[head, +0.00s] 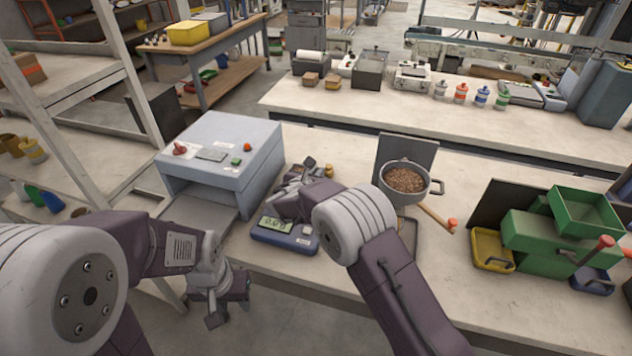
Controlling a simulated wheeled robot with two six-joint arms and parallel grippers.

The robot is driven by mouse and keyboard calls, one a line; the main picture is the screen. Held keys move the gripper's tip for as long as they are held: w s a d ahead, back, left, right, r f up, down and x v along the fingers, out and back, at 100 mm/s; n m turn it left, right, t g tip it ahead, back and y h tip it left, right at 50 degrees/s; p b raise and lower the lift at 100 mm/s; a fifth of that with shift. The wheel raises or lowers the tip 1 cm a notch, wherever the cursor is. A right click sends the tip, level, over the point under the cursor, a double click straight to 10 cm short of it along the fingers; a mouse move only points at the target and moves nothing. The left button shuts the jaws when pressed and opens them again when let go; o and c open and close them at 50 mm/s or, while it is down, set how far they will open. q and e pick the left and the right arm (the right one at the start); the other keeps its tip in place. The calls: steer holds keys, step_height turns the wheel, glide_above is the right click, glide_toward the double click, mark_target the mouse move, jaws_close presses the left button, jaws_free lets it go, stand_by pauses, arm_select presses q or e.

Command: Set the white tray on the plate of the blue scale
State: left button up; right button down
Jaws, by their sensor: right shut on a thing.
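The blue scale (268,237) sits on the near bench, right of the grey machine, with its lit display facing me. My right gripper (290,203) is over the scale's plate area, and my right arm covers much of it. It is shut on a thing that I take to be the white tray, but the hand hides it. I cannot tell whether it touches the plate. No white tray shows clearly elsewhere. My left gripper (229,308) hangs beyond the bench's front edge, pointing down, with its fingers apart and nothing between them.
The grey machine (225,150) with red and green buttons stands left of the scale. A pot of brown pellets (405,180) stands to the right.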

steer(key=shift+r, duration=0.1)
steer(key=shift+s+f, duration=0.2)
steer(key=shift+f, duration=0.15)
step_height(320, 180, down, 3)
steer(key=shift+w, duration=0.1)
steer(key=shift+w+f, duration=0.1)
steer(key=shift+f, duration=0.1)
steer(key=c, duration=1.5)
jaws_free()
steer(key=shift+f, duration=0.1)
